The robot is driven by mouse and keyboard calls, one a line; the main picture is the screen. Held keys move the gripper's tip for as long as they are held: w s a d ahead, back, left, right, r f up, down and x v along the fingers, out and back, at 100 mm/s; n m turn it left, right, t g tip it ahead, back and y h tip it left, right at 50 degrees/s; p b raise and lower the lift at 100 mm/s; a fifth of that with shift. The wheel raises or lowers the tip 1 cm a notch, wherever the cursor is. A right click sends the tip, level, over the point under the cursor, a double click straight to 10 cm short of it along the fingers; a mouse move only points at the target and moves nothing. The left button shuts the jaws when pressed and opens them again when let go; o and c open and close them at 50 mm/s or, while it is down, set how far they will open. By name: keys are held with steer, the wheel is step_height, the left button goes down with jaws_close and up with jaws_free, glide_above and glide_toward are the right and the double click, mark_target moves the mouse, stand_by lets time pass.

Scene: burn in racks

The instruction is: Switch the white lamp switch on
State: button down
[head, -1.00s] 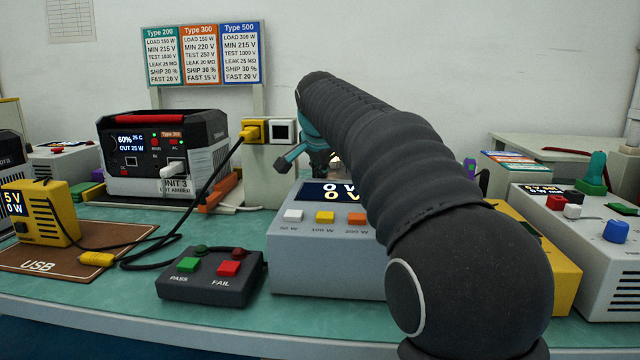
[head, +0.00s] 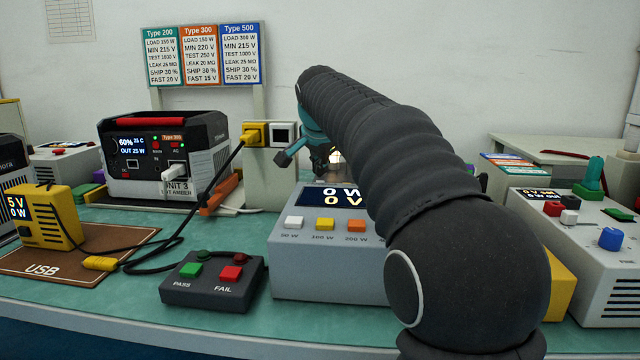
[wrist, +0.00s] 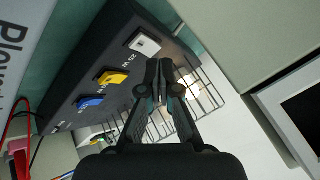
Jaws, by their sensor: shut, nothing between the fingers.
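The white lamp switch (wrist: 145,43) shows in the wrist view as a white rocker at the upper end of a dark box (wrist: 99,56). A yellow switch (wrist: 111,77) and a blue switch (wrist: 90,102) sit in line with it. My gripper (wrist: 163,68) is shut and empty, its tips just below the white switch in the picture; whether they touch it I cannot tell. In the head view my gripper (head: 322,158) is partly visible behind the grey meter box, and the lamp switch is hidden there.
A wire cage (wrist: 208,92) with a bright glow stands beside the dark box. In the head view, the grey meter box (head: 320,268) has white, yellow and orange buttons. A power station (head: 165,155) and PASS/FAIL box (head: 212,285) stand to the left.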

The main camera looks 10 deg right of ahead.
steer(key=shift+w+r+p, duration=0.15)
steer(key=shift+r+p, duration=0.65)
steer(key=shift+r, duration=0.35)
steer(key=shift+w+r+p, duration=0.15)
steer(key=shift+r+p, duration=0.65)
steer(key=shift+r, duration=0.35)
steer(key=shift+s+d, duration=0.1)
steer(key=shift+d, duration=0.05)
